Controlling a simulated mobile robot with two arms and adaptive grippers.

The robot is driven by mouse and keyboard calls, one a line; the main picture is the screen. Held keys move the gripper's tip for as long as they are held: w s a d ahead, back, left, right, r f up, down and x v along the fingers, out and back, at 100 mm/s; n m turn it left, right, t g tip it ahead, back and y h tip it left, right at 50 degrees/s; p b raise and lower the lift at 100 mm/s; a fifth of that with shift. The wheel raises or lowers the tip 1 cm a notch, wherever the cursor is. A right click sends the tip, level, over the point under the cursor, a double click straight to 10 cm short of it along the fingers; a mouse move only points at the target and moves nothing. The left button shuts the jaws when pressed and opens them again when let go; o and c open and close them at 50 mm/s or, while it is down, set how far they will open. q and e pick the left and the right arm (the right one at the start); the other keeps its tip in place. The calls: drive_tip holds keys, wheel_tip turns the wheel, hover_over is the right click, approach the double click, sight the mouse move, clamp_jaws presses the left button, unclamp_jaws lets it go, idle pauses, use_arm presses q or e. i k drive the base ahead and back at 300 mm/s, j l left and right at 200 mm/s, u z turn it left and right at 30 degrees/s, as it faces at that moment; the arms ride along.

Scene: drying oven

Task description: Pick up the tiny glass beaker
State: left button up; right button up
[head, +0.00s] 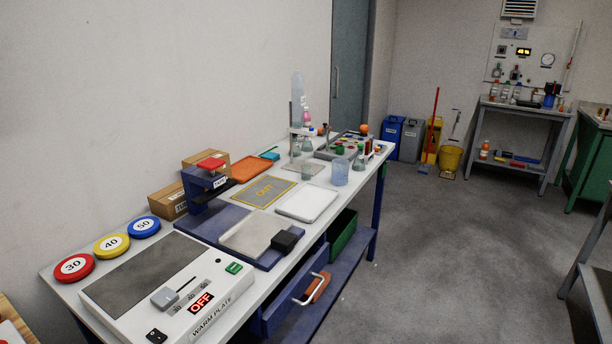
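A small clear glass vessel (307,172), seemingly a tiny beaker, stands upright on the white-topped bench (262,285) toward its far end. A larger bluish beaker (340,173) stands just to its right. Several small flasks and bottles stand close behind, including a greenish flask (359,162), and some overlap, so I cannot be sure which is the tiny beaker. Neither of my grippers is in view.
A white tray (307,204) and a yellow-edged mat (263,191) lie in front of the glassware. A warm plate (155,275) reading OFF fills the near end. A drawer (297,303) sits under the bench. The grey floor (445,265) to the right is open.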

sight(305, 170)
drive_tip(key=i+l+u, duration=0.1)
drive_tip(key=i+l, duration=0.25)
drive_tip(key=i+l+u, duration=0.15)
drive_tip(key=i+l, duration=0.15)
drive_tip(key=l, duration=0.15)
drive_tip(key=i+l+u, duration=0.1)
drive_tip(key=i+l, duration=0.2)
drive_tip(key=l, duration=0.15)
drive_tip(key=i+l+u, duration=0.15)
drive_tip(key=i+l, duration=0.15)
drive_tip(key=l, duration=0.15)
